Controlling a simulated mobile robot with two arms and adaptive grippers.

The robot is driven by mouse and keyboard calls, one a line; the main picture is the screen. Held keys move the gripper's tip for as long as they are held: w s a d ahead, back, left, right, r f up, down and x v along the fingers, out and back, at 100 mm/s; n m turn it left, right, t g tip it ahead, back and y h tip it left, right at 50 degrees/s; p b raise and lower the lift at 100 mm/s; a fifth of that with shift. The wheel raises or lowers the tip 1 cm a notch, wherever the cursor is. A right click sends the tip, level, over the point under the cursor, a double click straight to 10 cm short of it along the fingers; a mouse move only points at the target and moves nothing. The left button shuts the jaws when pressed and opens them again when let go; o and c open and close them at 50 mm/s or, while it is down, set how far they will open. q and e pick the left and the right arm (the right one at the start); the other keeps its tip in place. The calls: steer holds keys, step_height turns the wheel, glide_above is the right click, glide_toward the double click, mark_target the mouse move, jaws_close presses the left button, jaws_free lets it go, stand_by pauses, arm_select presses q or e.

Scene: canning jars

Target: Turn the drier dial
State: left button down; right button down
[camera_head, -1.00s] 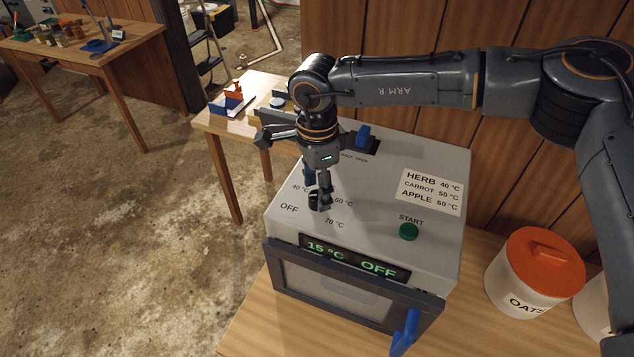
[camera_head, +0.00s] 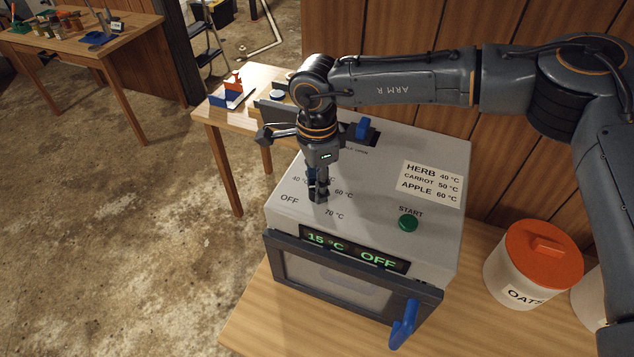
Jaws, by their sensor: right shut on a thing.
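The grey drier (camera_head: 375,215) stands on a wooden table. Its top has a dial with the marks OFF, 40, 60 and 70 °C around it. My right gripper (camera_head: 318,196) points down at the dial and is shut on it; the fingers hide most of the dial and its pointer. The display (camera_head: 355,253) on the front reads 15 °C and OFF. My left gripper is not in view.
A green START button (camera_head: 408,223), a temperature label (camera_head: 432,182) and a blue lever (camera_head: 363,128) are on the drier top. The front door has a blue handle (camera_head: 404,324). A white OATS jar with an orange lid (camera_head: 533,258) stands to the right.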

steer(key=m+b, duration=0.2)
steer(key=b, duration=0.2)
steer(key=m+b, duration=0.3)
steer(key=b, duration=0.1)
steer(key=m+b, duration=0.3)
steer(key=b, duration=0.1)
steer(key=shift+f, duration=0.25)
steer(key=shift+r+m+b, duration=0.25)
steer(key=shift+m+b, duration=1.3)
steer(key=shift+m, duration=0.25)
steer(key=shift+r, duration=0.1)
steer(key=c, duration=1)
jaws_free()
step_height(320, 180, up, 12)
steer(key=shift+f, duration=0.1)
